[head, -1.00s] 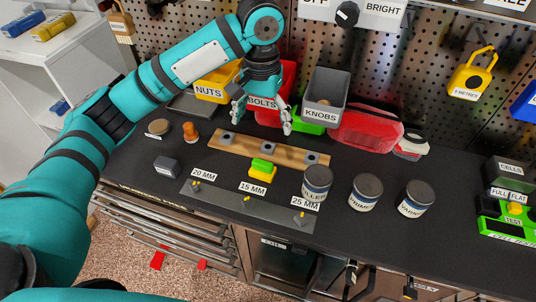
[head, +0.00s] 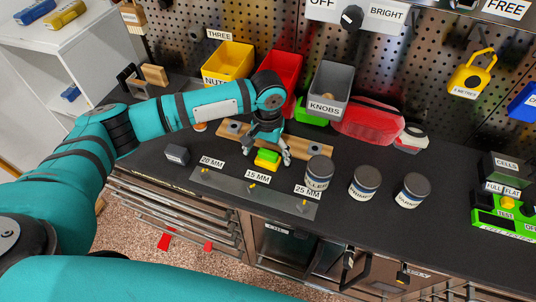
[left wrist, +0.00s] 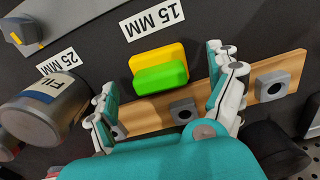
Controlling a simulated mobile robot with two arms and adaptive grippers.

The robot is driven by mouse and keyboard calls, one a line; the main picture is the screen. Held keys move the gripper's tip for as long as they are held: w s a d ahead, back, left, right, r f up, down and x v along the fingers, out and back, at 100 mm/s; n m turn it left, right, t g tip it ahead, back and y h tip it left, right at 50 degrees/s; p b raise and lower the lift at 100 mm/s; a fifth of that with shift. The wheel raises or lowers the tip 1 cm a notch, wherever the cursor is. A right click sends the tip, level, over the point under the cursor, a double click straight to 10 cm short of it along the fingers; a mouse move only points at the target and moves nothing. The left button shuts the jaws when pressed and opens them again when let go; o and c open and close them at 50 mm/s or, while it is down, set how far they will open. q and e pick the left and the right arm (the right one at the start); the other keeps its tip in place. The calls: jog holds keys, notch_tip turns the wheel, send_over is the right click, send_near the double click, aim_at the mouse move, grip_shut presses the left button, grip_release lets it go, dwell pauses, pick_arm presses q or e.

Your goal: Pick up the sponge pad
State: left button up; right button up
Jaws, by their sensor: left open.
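The sponge pad (head: 267,159), green on top and yellow below, lies on the dark worktop behind the 15 MM label. My left gripper (head: 267,154) is open above it, with its fingers on either side. In the left wrist view the sponge pad (left wrist: 160,68) shows between the two spread fingers of my left gripper (left wrist: 165,82), and the fingers look apart from it. My right gripper is not in view.
A wooden strip with grey blocks (head: 233,128) lies just behind the sponge pad. A FILLER can (head: 318,172) stands close on the right, with two more cans beyond. A grey block (head: 177,154) sits on the left. Bins stand at the back.

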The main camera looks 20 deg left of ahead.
pick_arm(q)
jog(key=shift+f, duration=1.05)
jog(key=c, duration=1.2)
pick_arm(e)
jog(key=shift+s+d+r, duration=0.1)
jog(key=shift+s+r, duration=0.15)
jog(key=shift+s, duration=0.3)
pick_arm(q)
jog(key=shift+r, duration=0.15)
jog(key=shift+w+r+b, duration=0.1)
jog(key=shift+r+b, duration=0.3)
jog(key=shift+r, duration=0.15)
notch_tip(320, 180, up, 2)
jog(key=shift+d+r+b, duration=0.1)
jog(key=shift+d+b, duration=0.05)
jog(key=shift+b, duration=0.3)
jog(key=s+d+b, duration=0.1)
jog(key=s+d, duration=0.2)
jog(key=s, duration=0.1)
jog(key=s+d+r+b, duration=0.1)
jog(key=s+d, duration=0.3)
jog(key=s+d+b, duration=0.1)
jog(key=s+d, duration=0.2)
jog(key=s, duration=0.1)
jog(key=shift+d+r, duration=0.2)
jog(key=shift+r, duration=0.05)
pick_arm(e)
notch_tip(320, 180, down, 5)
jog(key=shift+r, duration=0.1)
